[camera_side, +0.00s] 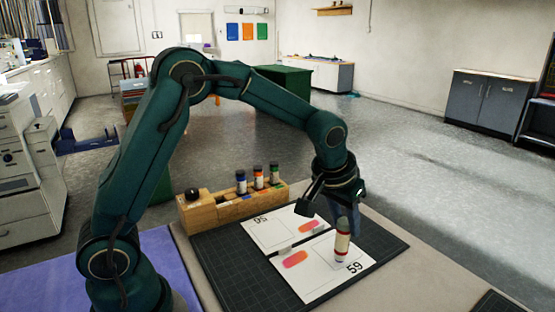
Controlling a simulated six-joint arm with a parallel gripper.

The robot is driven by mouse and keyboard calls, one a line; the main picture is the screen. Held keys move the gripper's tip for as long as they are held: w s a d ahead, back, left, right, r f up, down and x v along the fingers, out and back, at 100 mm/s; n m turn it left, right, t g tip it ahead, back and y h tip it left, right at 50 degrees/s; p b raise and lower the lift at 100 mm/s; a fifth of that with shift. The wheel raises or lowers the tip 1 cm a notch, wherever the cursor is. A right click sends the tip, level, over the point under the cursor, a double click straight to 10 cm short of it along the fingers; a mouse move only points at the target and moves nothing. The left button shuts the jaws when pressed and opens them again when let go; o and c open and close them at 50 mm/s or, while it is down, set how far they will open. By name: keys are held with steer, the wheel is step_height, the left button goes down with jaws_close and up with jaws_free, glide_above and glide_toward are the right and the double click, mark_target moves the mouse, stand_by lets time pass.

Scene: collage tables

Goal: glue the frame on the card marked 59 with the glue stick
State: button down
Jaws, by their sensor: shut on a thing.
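The card marked 59 (318,284) lies flat on the dark cutting mat, nearest the camera. It bears a pink-orange patch and a thin-lined frame, partly hidden by the glue stick. The glue stick (342,242), white with red bands, is upright over the right part of this card. My gripper (350,216) is shut on the glue stick from above. The stick's lower end is at or just above the card; I cannot tell whether it touches.
A second card (262,238), its number looking like 95, lies behind, with small grey pieces between the cards. A wooden holder (225,207) with several bottles stands at the mat's back left edge. Bare cutting mat (225,262) shows left of the cards.

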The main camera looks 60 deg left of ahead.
steer(key=shift+f, duration=0.6)
stand_by(0.6)
steer(key=shift+a+f, duration=0.1)
steer(key=shift+a, duration=1.55)
steer(key=shift+s+a, duration=0.1)
steer(key=shift+a, duration=1.45)
steer(key=shift+w+d, duration=0.1)
steer(key=shift+w, duration=1.15)
steer(key=shift+s+d, duration=0.2)
steer(key=shift+d, duration=3.05)
steer(key=shift+w+a, duration=0.1)
steer(key=shift+w, duration=1.15)
steer(key=shift+s+a, duration=0.15)
steer(key=shift+a, duration=2.4)
